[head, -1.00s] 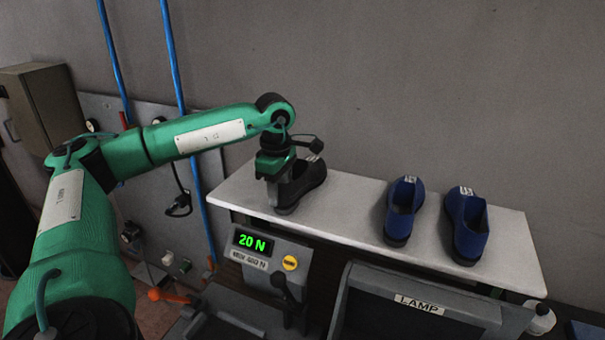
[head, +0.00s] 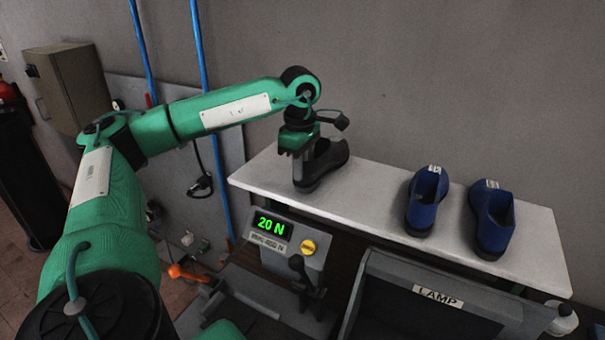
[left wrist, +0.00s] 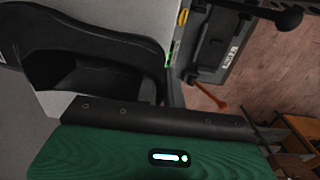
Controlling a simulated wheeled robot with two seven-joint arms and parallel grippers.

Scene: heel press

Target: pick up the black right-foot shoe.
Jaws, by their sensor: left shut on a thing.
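The black shoe (head: 328,165) is at the left end of the white shelf, its toe pointing toward the front left. My left gripper (head: 303,176) comes down from above and is shut on the shoe's side wall. The gripper hides part of the shoe. In the left wrist view the shoe (left wrist: 90,55) fills the upper left, with its opening against the gripper. I cannot tell whether the sole is touching the shelf. My right gripper is not in view.
Two blue shoes (head: 426,200) (head: 492,220) stand on the right part of the white shelf (head: 375,200). Below it are a press panel (head: 285,245) reading 20 N and a box labelled LAMP (head: 430,300). Blue pipes (head: 200,70) run up the wall at left.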

